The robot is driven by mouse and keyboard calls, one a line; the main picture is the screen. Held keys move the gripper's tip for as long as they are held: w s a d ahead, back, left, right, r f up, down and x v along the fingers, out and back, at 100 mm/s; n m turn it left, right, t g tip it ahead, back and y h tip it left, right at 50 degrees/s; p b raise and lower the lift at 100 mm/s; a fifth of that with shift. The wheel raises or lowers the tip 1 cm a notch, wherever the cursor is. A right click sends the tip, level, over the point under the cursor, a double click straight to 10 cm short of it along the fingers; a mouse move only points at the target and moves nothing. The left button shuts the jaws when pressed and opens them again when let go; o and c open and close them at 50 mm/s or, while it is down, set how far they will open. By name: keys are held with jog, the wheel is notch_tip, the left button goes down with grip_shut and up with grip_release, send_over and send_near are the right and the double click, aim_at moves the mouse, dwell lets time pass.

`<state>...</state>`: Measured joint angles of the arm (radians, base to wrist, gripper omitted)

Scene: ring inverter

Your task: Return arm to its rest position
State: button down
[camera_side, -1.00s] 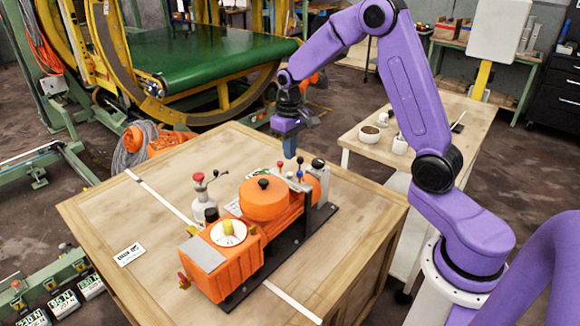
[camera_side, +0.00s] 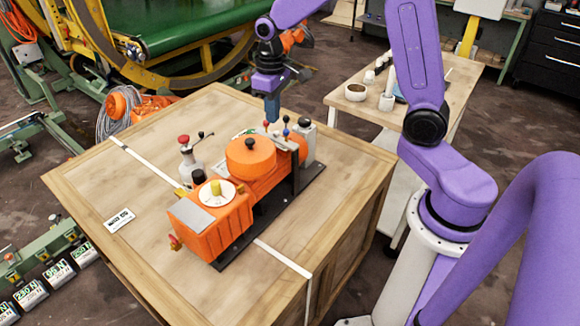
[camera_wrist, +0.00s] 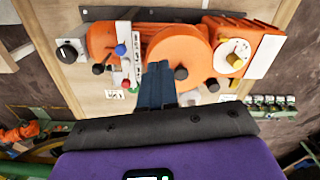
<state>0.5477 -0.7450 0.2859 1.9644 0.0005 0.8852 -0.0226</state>
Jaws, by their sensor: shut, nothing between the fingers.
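My purple arm holds my gripper (camera_side: 270,110) pointing down above the far end of the orange machine (camera_side: 222,205) on the wooden crate. The gripper is shut and empty. In the wrist view, my gripper (camera_wrist: 157,72) has its dark fingers together in front of the orange machine (camera_wrist: 180,50). The machine has a round orange drum (camera_side: 250,158) with a black knob, and a white dial with a yellow knob (camera_side: 215,188). Small levers with coloured balls stand at its far end, close to the fingertips. I cannot tell whether the fingers touch them.
The wooden crate (camera_side: 90,190) has free top to the left, with a small white label (camera_side: 118,220). A grey device with a red knob (camera_side: 188,155) stands beside the machine. A side table (camera_side: 440,90) holds cups at the back right. A yellow ring frame (camera_side: 190,80) stands behind.

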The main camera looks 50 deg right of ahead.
jog(key=s+a+r+n, duration=0.3)
jog(key=s+a+n, duration=0.3)
jog(key=s, duration=0.6)
jog(key=s+n, duration=0.4)
jog(key=s, duration=1.2)
jog(key=shift+d+f, duration=0.15)
jog(key=shift+f, duration=0.05)
jog(key=shift+w, duration=0.1)
